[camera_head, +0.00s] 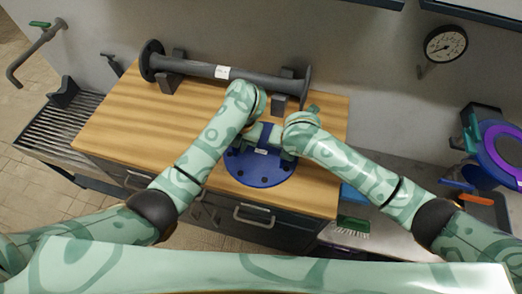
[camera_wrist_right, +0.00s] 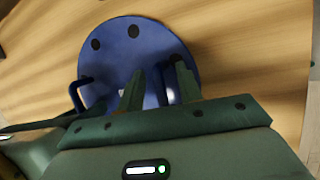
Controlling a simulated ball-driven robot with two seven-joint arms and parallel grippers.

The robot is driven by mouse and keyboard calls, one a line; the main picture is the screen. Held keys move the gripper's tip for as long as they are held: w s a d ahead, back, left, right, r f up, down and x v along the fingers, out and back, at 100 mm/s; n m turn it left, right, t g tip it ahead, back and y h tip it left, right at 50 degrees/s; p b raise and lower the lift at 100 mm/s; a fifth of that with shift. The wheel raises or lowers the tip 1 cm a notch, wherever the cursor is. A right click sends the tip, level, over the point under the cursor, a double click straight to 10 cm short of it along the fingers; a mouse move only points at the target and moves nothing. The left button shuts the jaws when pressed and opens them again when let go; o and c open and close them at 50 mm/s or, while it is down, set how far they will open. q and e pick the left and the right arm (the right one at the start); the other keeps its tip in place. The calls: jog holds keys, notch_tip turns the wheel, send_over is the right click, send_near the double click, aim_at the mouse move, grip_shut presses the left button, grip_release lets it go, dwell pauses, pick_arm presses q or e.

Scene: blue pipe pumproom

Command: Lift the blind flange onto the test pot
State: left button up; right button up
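The blind flange (camera_head: 258,175) is a blue disc with bolt holes, lying on the wooden bench top. It also fills the upper middle of the right wrist view (camera_wrist_right: 165,50), where a blue handle (camera_wrist_right: 77,95) stands at its left edge. My left gripper (camera_head: 256,135) is over the far side of the flange; its fingers are too small and covered to read. My right gripper (camera_head: 289,147) is over the flange's right side. In the right wrist view its two fingers (camera_wrist_right: 152,90) are apart above the disc. The test pot (camera_head: 500,150) seems to be the teal round body with a purple ring at far right.
A grey flanged pipe (camera_head: 255,82) lies on supports along the bench's back. A gauge (camera_head: 445,44) is on the wall. A green brush (camera_head: 352,226) and an orange-handled item (camera_head: 465,190) lie on the right counter. A slatted grate (camera_head: 50,135) is at left.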

pick_arm(q)
grip_shut()
pick_arm(e)
grip_shut()
pick_arm(q)
jog(key=shift+w+r, duration=0.1)
dwell(1.2)
